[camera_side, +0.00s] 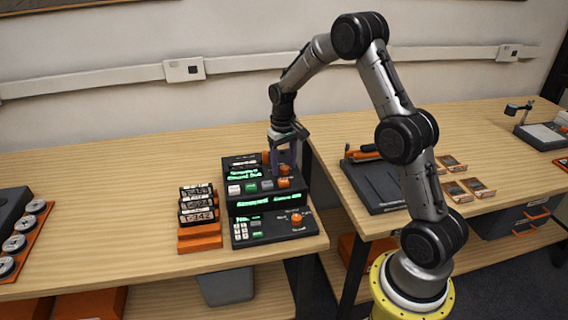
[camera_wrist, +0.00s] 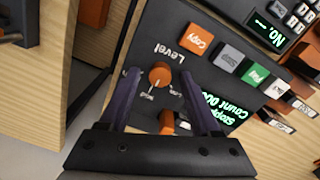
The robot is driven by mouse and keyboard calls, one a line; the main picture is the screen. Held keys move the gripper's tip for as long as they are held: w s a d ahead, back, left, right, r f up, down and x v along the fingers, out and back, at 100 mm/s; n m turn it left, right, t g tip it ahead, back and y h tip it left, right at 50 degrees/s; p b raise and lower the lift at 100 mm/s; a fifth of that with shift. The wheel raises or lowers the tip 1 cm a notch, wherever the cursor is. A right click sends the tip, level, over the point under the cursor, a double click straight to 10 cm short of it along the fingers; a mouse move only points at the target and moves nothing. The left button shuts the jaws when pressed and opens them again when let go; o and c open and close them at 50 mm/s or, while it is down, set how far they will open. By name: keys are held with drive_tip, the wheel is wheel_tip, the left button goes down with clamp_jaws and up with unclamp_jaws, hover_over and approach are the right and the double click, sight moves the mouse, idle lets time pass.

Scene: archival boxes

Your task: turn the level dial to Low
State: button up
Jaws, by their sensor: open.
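The level dial (camera_wrist: 160,75) is a round orange knob on a dark sloped panel, beside the word "Level" in the wrist view. A pale pointer line on it faces the lower edge of the picture, near small labels too blurred to read surely. In the side view the dial (camera_side: 284,170) shows as a small orange spot below my gripper (camera_side: 285,152). In the wrist view my gripper (camera_wrist: 160,72) is open, one purple finger on each side of the dial. Gaps show between fingers and knob; I cannot tell their height over the panel.
An orange Copy button (camera_wrist: 197,39) sits close to the dial, with grey, green and white buttons in its row. A second orange part (camera_wrist: 167,122) shows nearer my gripper's body. Labelled boxes (camera_side: 197,203) stand left of the machine. A gap separates the two tables.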

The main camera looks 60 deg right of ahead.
clamp_jaws()
drive_tip(key=shift+n, duration=0.4)
drive_tip(key=n, duration=0.4)
drive_tip(key=shift+r+n, duration=0.1)
drive_tip(key=shift+n, duration=0.3)
drive_tip(key=n, duration=0.6)
idle(0.4)
unclamp_jaws()
